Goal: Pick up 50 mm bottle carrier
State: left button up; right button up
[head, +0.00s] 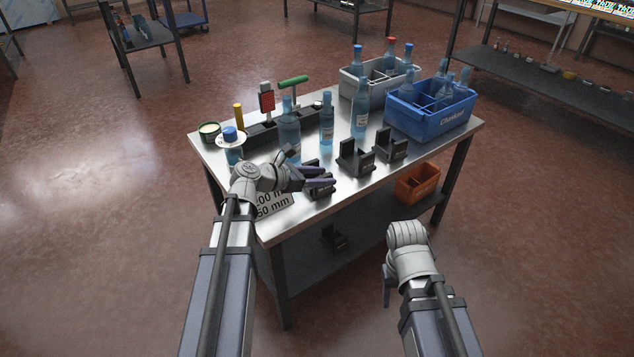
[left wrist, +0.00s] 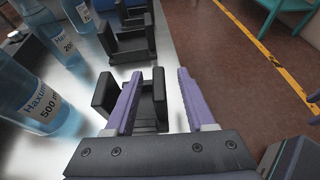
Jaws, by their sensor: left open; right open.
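Three black bottle carriers stand in a row on the steel table: a near one (head: 322,192), a middle one (head: 355,160) and a far one (head: 390,146). I cannot read which is the 50 mm one. My left gripper (head: 322,178) is open at the near carrier. In the left wrist view, its purple fingers (left wrist: 158,92) lie either side of the near carrier's right upright plate (left wrist: 160,95), the left finger passing over the carrier's middle. Contact cannot be told. My right gripper (head: 387,285) is open and empty, low in front of the table, mostly hidden by its wrist.
Blue bottles, such as one labelled 500 (left wrist: 38,100), stand close left of the near carrier. A blue crate (head: 430,122) and a grey crate (head: 352,85) hold bottles at the back. A size sign (head: 272,205) lies by the front edge. An orange crate (head: 417,184) is on the lower shelf.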

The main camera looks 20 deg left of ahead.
aim_at(332, 175)
pick_arm(q)
jog(key=b+x, duration=0.1)
jog(key=x, duration=0.3)
jog(key=shift+w+f, duration=0.1)
jog(key=shift+f, duration=0.1)
grip_shut()
jog(key=shift+r, duration=0.1)
dwell(0.3)
